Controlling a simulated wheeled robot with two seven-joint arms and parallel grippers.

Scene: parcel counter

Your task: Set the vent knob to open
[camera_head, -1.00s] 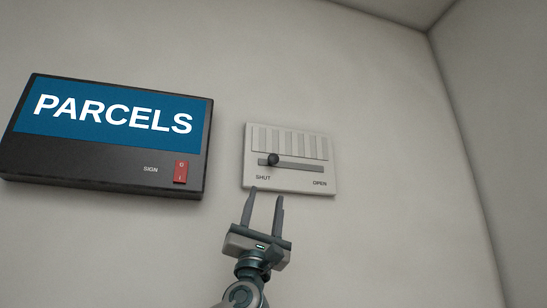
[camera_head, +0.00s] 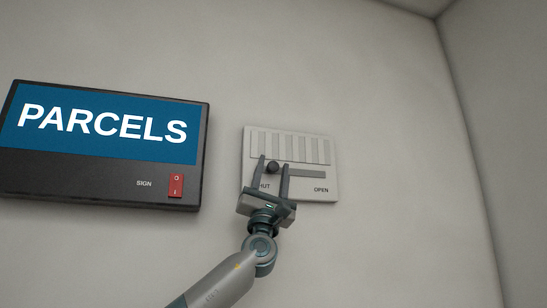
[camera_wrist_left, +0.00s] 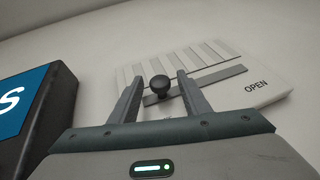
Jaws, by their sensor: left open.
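The white vent panel (camera_head: 312,150) is on the wall, with slats above a horizontal slot. Its dark round knob (camera_head: 272,168) sits at the left part of the slot, on the SHUT side; the OPEN label is at the right. My left gripper (camera_head: 273,164) is open, with one finger on each side of the knob. In the left wrist view the knob (camera_wrist_left: 160,82) shows between the two fingertips (camera_wrist_left: 160,80), and the vent panel (camera_wrist_left: 262,88) lies behind them. I cannot tell whether either finger touches the knob. My right gripper is not in view.
A dark sign box reading PARCELS (camera_head: 100,125) with a red switch (camera_head: 176,185) is on the wall left of the vent. It also shows at the left of the left wrist view (camera_wrist_left: 52,105). The wall right of the vent is bare up to the corner.

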